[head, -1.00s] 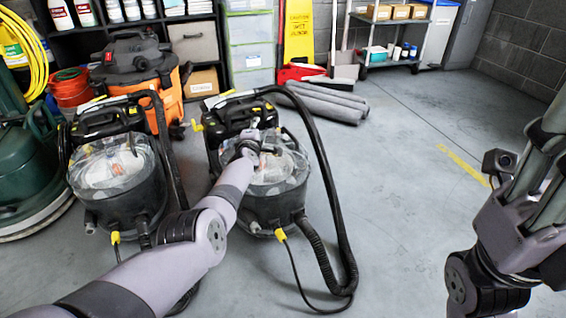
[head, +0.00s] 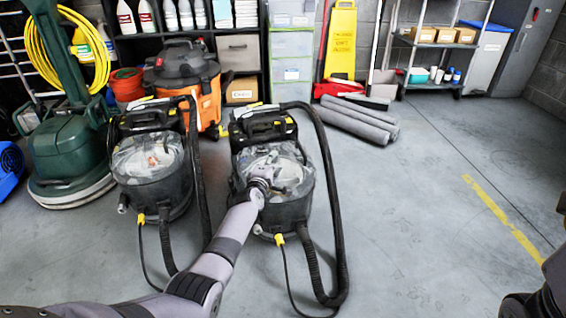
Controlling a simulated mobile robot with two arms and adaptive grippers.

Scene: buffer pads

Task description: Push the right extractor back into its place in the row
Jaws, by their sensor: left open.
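The right extractor (head: 290,206), a dark machine with a clear dome lid and a black hose, stands upright on the floor. Its base sits slightly nearer to me than that of the left extractor (head: 152,196), with a narrow gap between them. My left arm reaches up from the bottom, and my left gripper (head: 262,181) is at the front of the right extractor's clear dome. The gripper is open with nothing held; it overlaps the dome, and I cannot tell whether it touches. My right gripper is out of view; only part of my right arm shows at the lower right.
A green floor machine (head: 68,150) stands left of the extractors. An orange vacuum (head: 200,88) and shelving are behind. Grey rolls (head: 362,122) lie behind to the right. The right extractor's hose (head: 337,235) loops along its right side. Floor to the right is clear.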

